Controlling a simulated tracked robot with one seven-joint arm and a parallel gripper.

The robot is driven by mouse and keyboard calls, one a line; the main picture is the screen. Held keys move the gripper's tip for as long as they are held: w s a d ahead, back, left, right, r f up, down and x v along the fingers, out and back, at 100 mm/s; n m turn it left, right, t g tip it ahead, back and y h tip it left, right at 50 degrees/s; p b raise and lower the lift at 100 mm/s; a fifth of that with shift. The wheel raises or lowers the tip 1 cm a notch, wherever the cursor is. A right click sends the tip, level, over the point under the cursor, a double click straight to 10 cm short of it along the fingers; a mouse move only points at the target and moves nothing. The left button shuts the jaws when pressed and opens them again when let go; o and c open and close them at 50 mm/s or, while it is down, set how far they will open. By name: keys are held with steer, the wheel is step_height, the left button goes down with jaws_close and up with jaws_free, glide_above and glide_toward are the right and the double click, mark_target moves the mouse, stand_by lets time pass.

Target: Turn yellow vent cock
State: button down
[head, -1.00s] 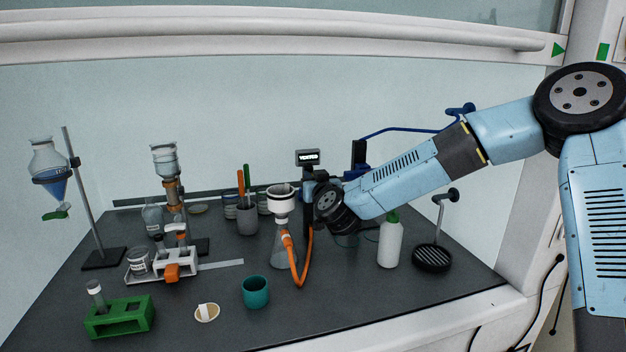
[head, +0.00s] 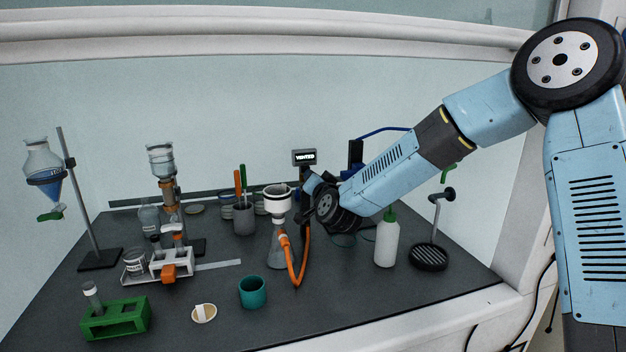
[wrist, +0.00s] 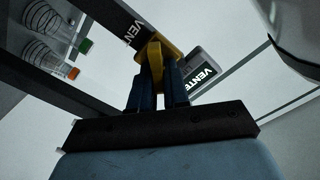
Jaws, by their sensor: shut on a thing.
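The yellow vent cock (wrist: 155,58) shows in the wrist view between the blue fingers of my gripper (wrist: 153,88), which is shut on it. In the head view my gripper (head: 311,187) is behind the white funnel, and the cock is hidden by my wrist. A small display (head: 304,157) just above and behind my gripper reads "VENTED". The display also shows beside the cock in the wrist view (wrist: 203,80).
A flask with a white funnel (head: 277,235) and an orange hose (head: 296,275) stand close to the left of my wrist. A white bottle with a green top (head: 386,243) and a black-based stand (head: 428,257) are to the right. A teal cup (head: 253,292) is in front.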

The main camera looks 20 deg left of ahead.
steer(key=shift+w+d+f+m, duration=0.15)
steer(key=shift+f+m, duration=0.1)
steer(key=shift+m, duration=1.45)
steer(key=shift+w+d+f+m, duration=0.1)
steer(key=shift+d+f+m, duration=0.1)
steer(key=shift+m, duration=1.5)
steer(key=shift+w+d+f+m, duration=0.15)
steer(key=shift+f+m, duration=0.1)
steer(key=shift+m, duration=1.45)
steer(key=c, duration=1.3)
jaws_free()
steer(key=shift+f, duration=0.1)
steer(key=shift+o, duration=0.5)
steer(key=shift+s+a, duration=0.1)
steer(key=v, duration=1.3)
steer(key=shift+s, duration=0.4)
